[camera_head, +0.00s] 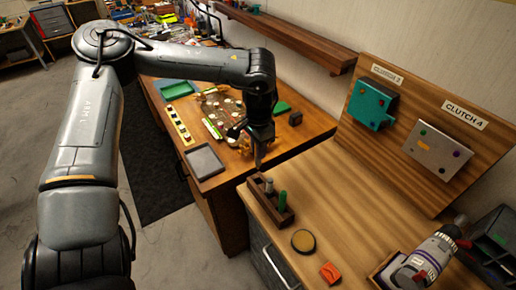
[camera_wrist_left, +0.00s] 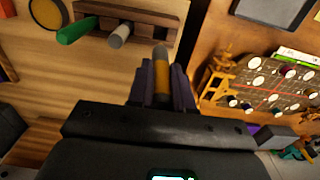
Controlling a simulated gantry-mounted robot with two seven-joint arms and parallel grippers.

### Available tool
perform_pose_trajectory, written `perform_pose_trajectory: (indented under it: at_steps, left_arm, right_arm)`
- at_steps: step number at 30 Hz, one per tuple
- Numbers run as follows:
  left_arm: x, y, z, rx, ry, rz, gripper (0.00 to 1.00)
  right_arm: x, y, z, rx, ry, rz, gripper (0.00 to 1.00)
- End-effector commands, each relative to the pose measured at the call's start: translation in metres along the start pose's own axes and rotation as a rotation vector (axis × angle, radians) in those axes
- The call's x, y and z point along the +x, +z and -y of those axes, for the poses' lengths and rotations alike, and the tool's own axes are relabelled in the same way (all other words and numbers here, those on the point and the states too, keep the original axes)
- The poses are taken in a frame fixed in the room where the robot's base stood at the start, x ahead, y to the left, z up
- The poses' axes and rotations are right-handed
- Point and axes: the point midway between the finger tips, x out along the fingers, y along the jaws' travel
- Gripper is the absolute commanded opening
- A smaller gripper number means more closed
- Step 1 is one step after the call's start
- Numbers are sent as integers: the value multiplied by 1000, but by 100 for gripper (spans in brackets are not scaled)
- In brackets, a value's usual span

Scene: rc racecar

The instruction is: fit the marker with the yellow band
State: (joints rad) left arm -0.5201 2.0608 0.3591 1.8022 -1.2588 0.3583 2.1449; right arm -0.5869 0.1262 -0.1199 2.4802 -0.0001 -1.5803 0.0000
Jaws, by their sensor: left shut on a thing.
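The marker with the yellow band (camera_wrist_left: 161,68) is in my left gripper (camera_wrist_left: 162,85), which is shut on it in the left wrist view. Its grey end points away from the gripper, toward the end of a dark wooden rack (camera_wrist_left: 148,14). In the head view my left gripper (camera_head: 258,158) hangs pointing down just above the far end of the rack (camera_head: 266,208). A green marker (camera_head: 282,201) and a grey marker (camera_head: 269,186) stand in the rack. Whether the held marker touches the rack is not clear. My right gripper is out of view.
A round disc (camera_head: 303,241) and an orange piece (camera_head: 331,273) lie near the rack. A board with a teal plate (camera_head: 372,105) and a grey plate (camera_head: 437,153) stands behind. A purple-and-grey drill (camera_head: 430,262) sits at right. The bench middle is clear.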

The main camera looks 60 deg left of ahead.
Motion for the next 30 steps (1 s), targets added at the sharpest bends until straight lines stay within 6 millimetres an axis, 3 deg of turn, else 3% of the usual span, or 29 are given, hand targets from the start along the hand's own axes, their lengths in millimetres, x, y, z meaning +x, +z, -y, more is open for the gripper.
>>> perform_pose_trajectory:
  at_steps: [11,30]
  left_arm:
    - [1,-1,0,0,-1,-1,0]
    - [49,0,0,0,0,-1,0]
  right_arm:
    - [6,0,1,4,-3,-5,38]
    - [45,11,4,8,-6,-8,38]
